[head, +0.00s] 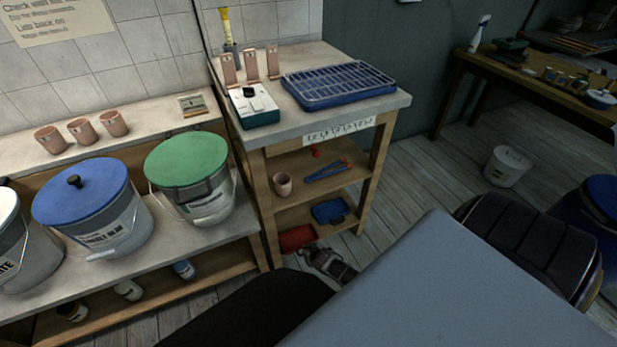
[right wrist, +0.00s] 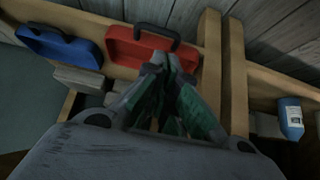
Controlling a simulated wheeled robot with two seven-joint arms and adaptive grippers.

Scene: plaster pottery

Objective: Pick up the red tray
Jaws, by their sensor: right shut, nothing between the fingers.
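The red tray (head: 297,238) lies on the lowest shelf of the wooden stand, at its left end. It has a dark handle and also shows in the right wrist view (right wrist: 128,47), just beyond the fingertips. My right gripper (head: 308,251) is at the front of that shelf, close to the tray's right front side. In the right wrist view its green-padded fingers (right wrist: 168,62) are shut and empty, and they hide part of the tray. I cannot tell whether they touch it. My left gripper is not in view.
A blue tray (head: 331,210) sits beside the red one, to its right in the head view. The middle shelf (head: 340,190) is close above. A stand leg (right wrist: 234,80) and a small blue bottle (right wrist: 290,118) show in the right wrist view. Lidded buckets (head: 188,175) stand left.

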